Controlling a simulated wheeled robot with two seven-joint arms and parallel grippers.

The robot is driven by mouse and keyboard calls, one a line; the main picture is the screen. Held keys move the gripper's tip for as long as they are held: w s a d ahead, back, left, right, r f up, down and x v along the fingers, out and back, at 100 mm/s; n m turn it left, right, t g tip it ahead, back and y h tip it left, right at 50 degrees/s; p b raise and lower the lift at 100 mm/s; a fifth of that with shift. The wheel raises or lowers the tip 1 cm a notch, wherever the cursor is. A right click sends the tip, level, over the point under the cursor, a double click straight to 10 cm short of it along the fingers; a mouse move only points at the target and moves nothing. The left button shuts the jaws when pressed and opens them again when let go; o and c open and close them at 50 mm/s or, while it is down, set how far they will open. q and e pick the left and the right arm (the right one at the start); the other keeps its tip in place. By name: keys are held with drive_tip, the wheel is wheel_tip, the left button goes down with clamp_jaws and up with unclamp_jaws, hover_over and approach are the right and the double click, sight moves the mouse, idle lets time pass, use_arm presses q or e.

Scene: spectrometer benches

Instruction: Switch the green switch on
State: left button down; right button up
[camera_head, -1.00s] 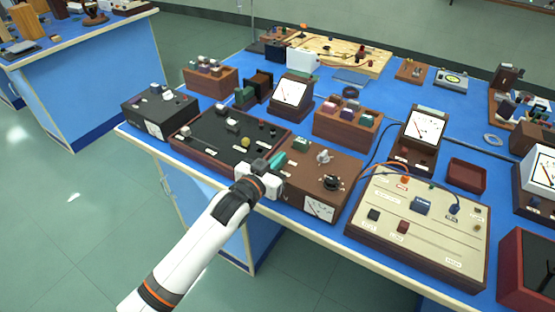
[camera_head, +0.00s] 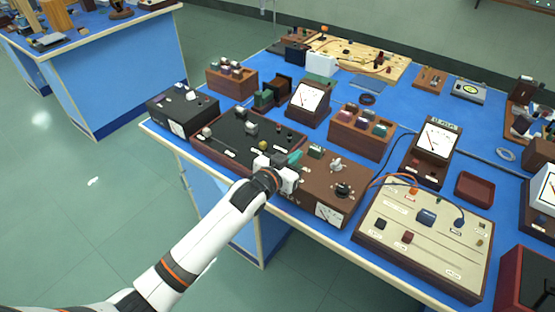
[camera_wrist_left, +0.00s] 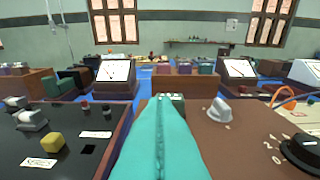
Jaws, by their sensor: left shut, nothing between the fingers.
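The green switch (camera_head: 316,151) is a small block at the back left of the brown box (camera_head: 322,193). Its top also shows in the wrist view (camera_wrist_left: 171,97), just past my fingertips, which hide its lower part. My left gripper (camera_head: 295,158) has teal fingers and is shut and empty. It is at the left edge of the brown box, close to the switch on its left side. In the wrist view the closed fingers (camera_wrist_left: 160,138) point forward at the switch. I cannot tell whether they touch it. My right gripper is not in view.
A grey knob (camera_head: 337,165) and a black knob (camera_head: 342,188) stand on the brown box. The black panel (camera_head: 225,150) with a yellow block (camera_head: 263,145) lies left. A cream circuit board (camera_head: 425,255) lies right. A wooden block rack (camera_head: 360,145) stands behind.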

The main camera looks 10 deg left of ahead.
use_arm(q)
drive_tip(key=s+a+r+b, duration=0.1)
drive_tip(key=s+a+r, duration=0.2)
drive_tip(key=s, duration=0.5)
drive_tip(key=shift+s+a+r, duration=0.3)
drive_tip(key=shift+r, duration=0.5)
drive_tip(key=s+a+f+n+g+y, duration=0.1)
drive_tip(key=s+a+f+g+y, duration=0.25)
drive_tip(key=s, duration=0.55)
drive_tip(key=s+a+f+n+g+y, duration=0.1)
drive_tip(key=s+a+f+g, duration=0.1)
drive_tip(key=s+f+g, duration=0.5)
drive_tip(key=s+a+f+n+y, duration=0.1)
drive_tip(key=s+a+f+y, duration=0.15)
drive_tip(key=s, duration=0.85)
wheel_tip(320, 180, down, 29)
drive_tip(key=s+a+g+h, duration=0.1)
drive_tip(key=s+g, duration=0.1)
drive_tip(key=s, duration=0.1)
drive_tip(key=s+a+f+g, duration=0.1)
drive_tip(key=s+a+f, duration=0.2)
drive_tip(key=s+f, duration=1.1)
drive_tip(key=shift+s+m, duration=0.4)
drive_tip(key=shift+s, duration=0.1)
